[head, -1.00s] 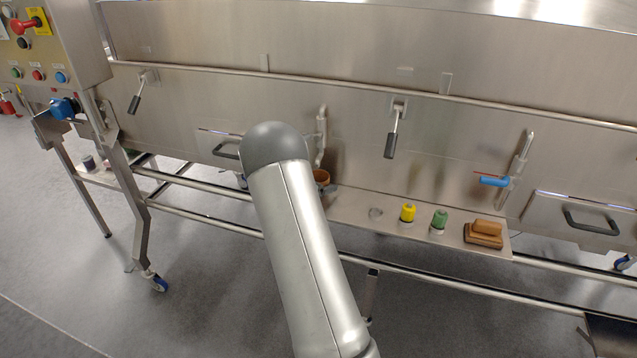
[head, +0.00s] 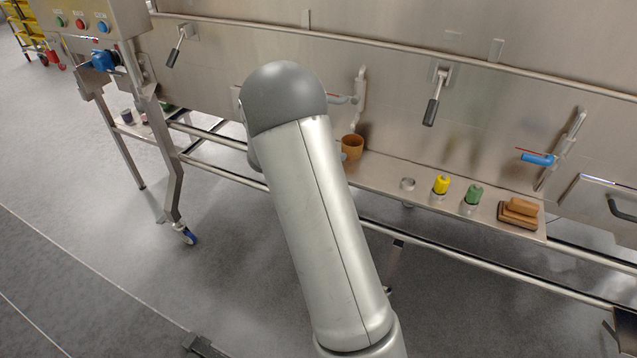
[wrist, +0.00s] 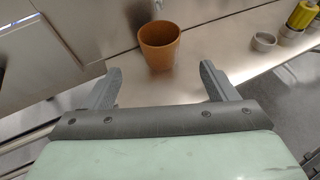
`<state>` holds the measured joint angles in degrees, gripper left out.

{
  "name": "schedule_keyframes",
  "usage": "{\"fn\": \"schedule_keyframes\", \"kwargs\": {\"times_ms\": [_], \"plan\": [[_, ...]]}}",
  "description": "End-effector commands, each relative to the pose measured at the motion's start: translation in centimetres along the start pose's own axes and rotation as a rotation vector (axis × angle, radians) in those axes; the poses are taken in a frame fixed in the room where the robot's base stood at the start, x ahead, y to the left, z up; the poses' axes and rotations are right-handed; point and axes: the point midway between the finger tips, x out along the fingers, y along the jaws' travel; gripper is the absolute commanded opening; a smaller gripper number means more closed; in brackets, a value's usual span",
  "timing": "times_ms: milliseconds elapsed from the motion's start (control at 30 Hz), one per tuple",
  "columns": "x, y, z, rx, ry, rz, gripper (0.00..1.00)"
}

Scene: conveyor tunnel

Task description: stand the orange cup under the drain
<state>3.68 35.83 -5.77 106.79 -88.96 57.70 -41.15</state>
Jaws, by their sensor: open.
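The orange cup (head: 352,146) stands upright on a steel shelf (head: 385,172) below a drain pipe (head: 360,95) in the head view. In the wrist view the orange cup (wrist: 159,45) is beyond my fingertips, between their lines and apart from them. A pipe end (wrist: 158,4) shows just above and behind the cup there; I cannot tell whether it is right over the cup. My gripper (wrist: 160,82) is open and empty. In the head view my arm hides the gripper.
Right of the cup on the shelf are a small grey ring (head: 408,184), a yellow-topped bottle (head: 441,186), a green-topped bottle (head: 474,194) and a brown brush or block (head: 519,212). A blue-handled valve (head: 538,158) and a black-gripped lever (head: 432,105) project from the tunnel wall.

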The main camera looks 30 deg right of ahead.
Motion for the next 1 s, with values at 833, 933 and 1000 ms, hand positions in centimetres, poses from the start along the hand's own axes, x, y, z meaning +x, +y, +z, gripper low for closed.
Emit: {"fn": "schedule_keyframes", "kwargs": {"times_ms": [833,933,1000], "plan": [[-30.6,-25.2,-8.0,1.5,0.858,-0.949,0.79],[-31.4,-25.7,-8.4,1.531,0.879,-0.993,0.79],[-31.6,-25.8,-8.5,1.537,0.882,-1.003,0.79]]}}
